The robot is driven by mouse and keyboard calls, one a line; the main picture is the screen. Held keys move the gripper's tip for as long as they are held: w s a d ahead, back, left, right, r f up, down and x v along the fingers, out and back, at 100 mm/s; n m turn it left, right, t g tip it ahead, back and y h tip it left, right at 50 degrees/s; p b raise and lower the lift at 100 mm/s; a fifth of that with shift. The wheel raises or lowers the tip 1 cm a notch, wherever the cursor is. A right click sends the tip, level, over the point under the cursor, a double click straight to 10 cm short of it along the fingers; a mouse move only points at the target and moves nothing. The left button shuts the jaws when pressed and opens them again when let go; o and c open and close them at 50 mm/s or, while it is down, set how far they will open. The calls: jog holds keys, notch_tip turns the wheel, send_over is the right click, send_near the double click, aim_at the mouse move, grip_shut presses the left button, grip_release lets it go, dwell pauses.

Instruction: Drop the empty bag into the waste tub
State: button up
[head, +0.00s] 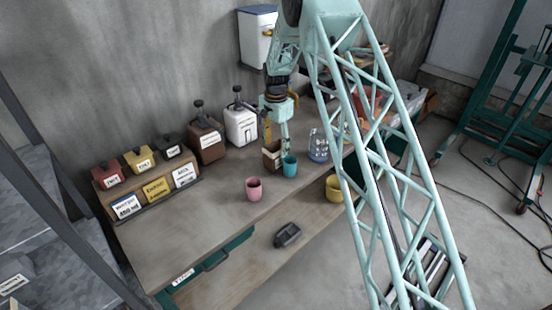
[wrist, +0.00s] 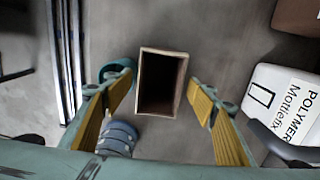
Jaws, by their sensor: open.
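The empty bag is a brown, open-topped, box-like paper bag (head: 271,148) standing on the workbench (head: 225,215). In the wrist view the bag (wrist: 145,84) is upright and I look down into its dark, empty inside. My gripper (wrist: 161,98) is open, with one yellow-padded finger on each side of the bag. A gap shows between the pads and the bag's walls. In the head view my gripper (head: 284,137) points down at the bag. A yellow tub (head: 334,189) stands to the right of the bag; I cannot tell whether it is the waste tub.
A teal cup (head: 290,167) stands close beside the bag, and a clear blue jug (head: 318,148) is farther right. A pink cup (head: 254,189) is nearer the front. A white polymer canister (head: 240,124) and a brown one (head: 206,142) stand at the wall. The front bench area is clear.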

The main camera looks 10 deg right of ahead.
jog(key=shift+f, duration=0.3)
dwell(0.4)
jog(key=c, duration=1.2)
jog(key=shift+r, duration=0.15)
notch_tip(320, 180, up, 10)
jog(key=b, duration=0.1)
dwell(0.4)
